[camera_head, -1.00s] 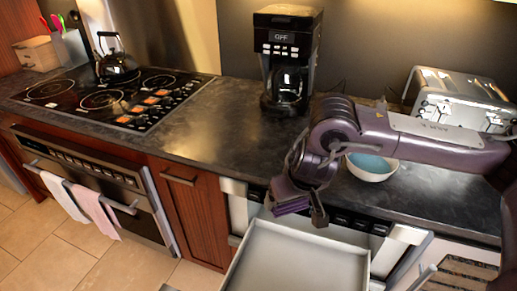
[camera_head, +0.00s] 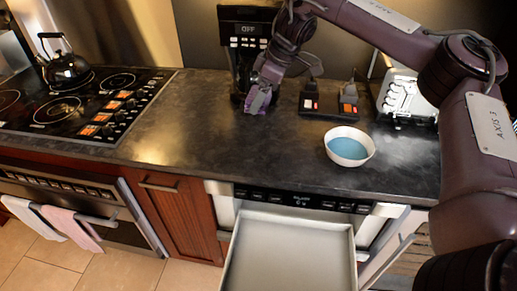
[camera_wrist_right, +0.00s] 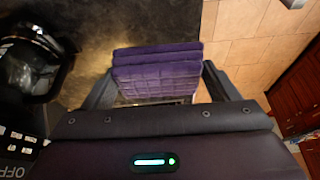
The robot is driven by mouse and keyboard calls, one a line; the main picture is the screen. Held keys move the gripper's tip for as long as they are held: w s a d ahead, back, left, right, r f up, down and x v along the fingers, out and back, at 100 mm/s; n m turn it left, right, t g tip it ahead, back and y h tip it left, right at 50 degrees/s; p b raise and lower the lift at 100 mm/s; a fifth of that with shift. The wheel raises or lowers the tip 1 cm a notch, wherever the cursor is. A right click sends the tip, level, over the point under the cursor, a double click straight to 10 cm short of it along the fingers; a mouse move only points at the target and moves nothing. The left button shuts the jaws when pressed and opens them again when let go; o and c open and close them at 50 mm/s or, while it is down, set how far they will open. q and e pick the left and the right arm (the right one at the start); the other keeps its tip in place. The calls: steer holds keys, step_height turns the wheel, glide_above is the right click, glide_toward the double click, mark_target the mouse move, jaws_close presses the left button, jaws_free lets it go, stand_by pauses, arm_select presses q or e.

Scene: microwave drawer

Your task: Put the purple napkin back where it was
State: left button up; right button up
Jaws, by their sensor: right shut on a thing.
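The folded purple napkin (camera_head: 257,102) is held by my right gripper (camera_head: 259,92) above the dark counter, just in front of the coffee maker. In the right wrist view the napkin (camera_wrist_right: 157,76) shows as several thick, quilted folds between the two fingers of the right gripper (camera_wrist_right: 160,85). The open microwave drawer (camera_head: 290,219) below the counter looks empty, with a pale grey interior; its near end is cut off by the frame. The left gripper is not in view.
The coffee maker (camera_head: 239,28) stands close behind the gripper. A white bowl (camera_head: 348,158) with a blue inside, small switch panels (camera_head: 330,101) and a toaster (camera_head: 405,97) stand to the right. A stove with a kettle (camera_head: 66,70) is left. Counter between stove and bowl (camera_head: 190,125) is clear.

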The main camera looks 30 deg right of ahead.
steer(key=shift+w+d+r+n, duration=0.25)
steer(key=shift+r+n, duration=0.05)
steer(key=shift+r, duration=0.35)
steer(key=b, duration=0.5)
glide_above(257, 153)
steer(key=s+d, duration=0.1)
step_height(257, 153, down, 15)
steer(key=shift+d+r, duration=0.1)
steer(key=shift+r, duration=0.1)
steer(key=shift+f+p, duration=0.25)
steer(key=shift+p, duration=0.05)
steer(key=shift+f+p, duration=0.3)
steer(key=shift+f, duration=2)
steer(key=shift+f, duration=0.1)
steer(key=o, duration=0.8)
